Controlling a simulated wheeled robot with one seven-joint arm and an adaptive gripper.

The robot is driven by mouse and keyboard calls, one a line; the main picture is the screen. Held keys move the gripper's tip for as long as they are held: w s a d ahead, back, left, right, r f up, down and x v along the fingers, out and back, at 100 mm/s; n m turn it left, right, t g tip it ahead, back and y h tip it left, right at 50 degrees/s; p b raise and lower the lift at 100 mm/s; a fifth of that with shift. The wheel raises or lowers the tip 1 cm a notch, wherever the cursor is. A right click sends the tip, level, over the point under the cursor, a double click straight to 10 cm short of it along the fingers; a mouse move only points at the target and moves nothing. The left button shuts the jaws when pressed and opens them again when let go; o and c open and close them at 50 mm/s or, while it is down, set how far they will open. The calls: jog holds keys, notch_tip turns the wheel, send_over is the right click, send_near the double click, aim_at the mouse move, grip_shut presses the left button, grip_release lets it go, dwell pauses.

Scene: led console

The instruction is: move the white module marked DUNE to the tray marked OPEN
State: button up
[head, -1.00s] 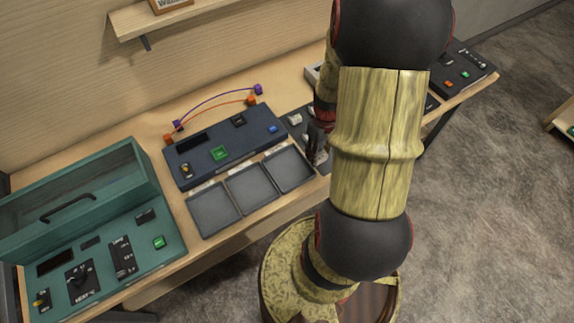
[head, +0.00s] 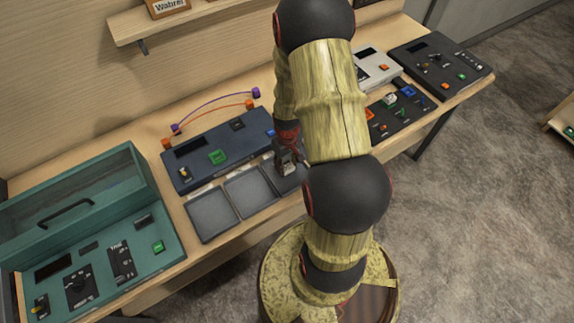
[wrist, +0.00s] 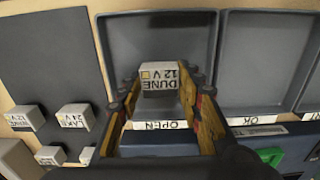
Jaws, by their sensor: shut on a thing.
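The white module marked DUNE 12 V (wrist: 160,76) is between the fingertips of my gripper (wrist: 160,92) in the wrist view, and the gripper is shut on it. It is over the dark grey tray (wrist: 200,35) whose front label reads OPEN (wrist: 160,124). I cannot tell whether the module touches the tray floor. In the head view my gripper (head: 287,163) is at the rightmost of three trays, and my arm hides part of that tray.
The tray marked OK (wrist: 258,60) lies beside the OPEN tray. On the other side is a dark panel (wrist: 50,60) with several white modules, one marked LAKE 24 V (wrist: 75,116). A blue console (head: 205,150) stands behind the trays, and a green case (head: 85,230) is at left.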

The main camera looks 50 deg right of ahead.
jog(key=shift+f, duration=0.25)
jog(key=shift+f, duration=0.2)
jog(key=o, duration=1.2)
jog(key=shift+c, duration=0.2)
jog(key=shift+r, duration=0.15)
